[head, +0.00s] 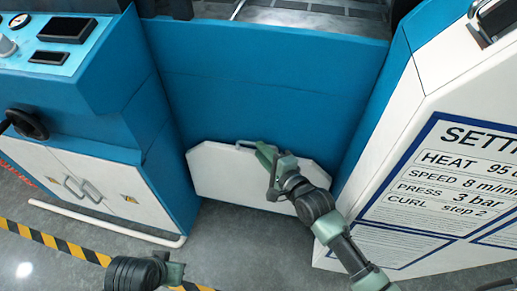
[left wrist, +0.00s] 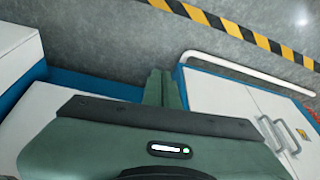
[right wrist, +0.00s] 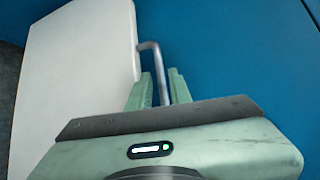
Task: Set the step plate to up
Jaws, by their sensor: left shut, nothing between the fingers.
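The step plate is the white panel with cut corners (head: 225,172), low on the blue machine front and close to upright. A grey bar handle (head: 243,143) sits at its top edge. My right gripper (head: 265,152) is at the handle. In the right wrist view its fingers (right wrist: 160,88) stand apart with the handle bar (right wrist: 155,58) between them; the white plate (right wrist: 80,70) is to the left. My left gripper (head: 172,272) is low in the head view, away from the plate. In the left wrist view its fingers (left wrist: 161,88) are together and empty.
A control cabinet with white doors (head: 85,185) stands left, with a white floor rail (head: 105,222) before it. A white settings board (head: 440,185) stands close right of my right arm; it reads "CURL step 2". Yellow-black floor tape (head: 50,241) crosses the grey floor.

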